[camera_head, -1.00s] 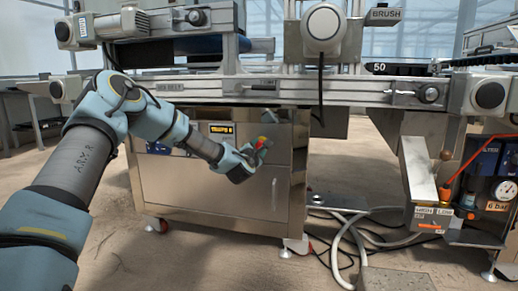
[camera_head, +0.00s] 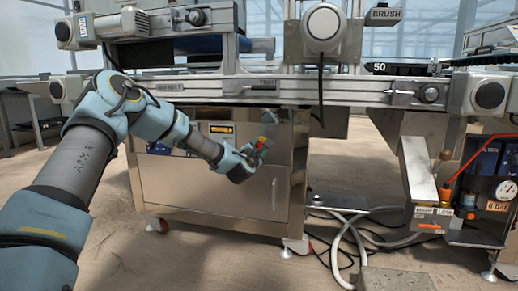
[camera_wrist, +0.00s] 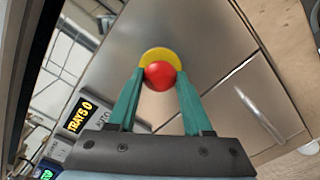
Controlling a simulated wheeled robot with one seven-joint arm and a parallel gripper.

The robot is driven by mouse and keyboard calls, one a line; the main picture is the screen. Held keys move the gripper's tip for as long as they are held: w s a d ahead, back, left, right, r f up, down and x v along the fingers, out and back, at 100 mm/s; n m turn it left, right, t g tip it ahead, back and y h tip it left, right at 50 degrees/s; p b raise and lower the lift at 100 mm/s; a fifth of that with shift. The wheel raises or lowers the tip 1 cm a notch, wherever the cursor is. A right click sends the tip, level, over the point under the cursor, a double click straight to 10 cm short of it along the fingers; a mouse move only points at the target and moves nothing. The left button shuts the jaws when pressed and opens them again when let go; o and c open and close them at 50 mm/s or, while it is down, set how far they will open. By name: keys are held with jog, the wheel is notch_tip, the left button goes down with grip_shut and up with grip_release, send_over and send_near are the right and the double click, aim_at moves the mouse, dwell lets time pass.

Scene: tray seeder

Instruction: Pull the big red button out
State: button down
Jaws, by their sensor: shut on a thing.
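The big red button (camera_wrist: 159,75) has a round red head in front of a yellow disc (camera_wrist: 159,55) on the metal cabinet face in the wrist view. My gripper (camera_wrist: 160,80) has its two green fingers on either side of the red head, shut on it. In the head view the red button (camera_head: 261,140) shows small at my gripper (camera_head: 256,150), which partly hides it. How far the head stands off the disc is hard to tell.
A display reading TRAYS 0 (camera_wrist: 79,115) is left of the button in the wrist view. The cabinet door (camera_head: 215,190) has a vertical handle (camera_head: 274,193). The conveyor rail (camera_head: 250,90) runs above my gripper. Hoses (camera_head: 340,230) lie on the floor to the right.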

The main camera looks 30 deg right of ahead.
jog(key=shift+s+a, duration=0.4)
jog(key=shift+s, duration=0.1)
jog(key=shift+c, duration=1.8)
grip_release()
jog(key=shift+a, duration=0.1)
jog(key=p+v, duration=0.3)
jog(key=v, duration=0.7)
jog(key=shift+s+a+p, duration=0.2)
jog(key=shift+s+p, duration=0.1)
jog(key=shift+p, duration=0.05)
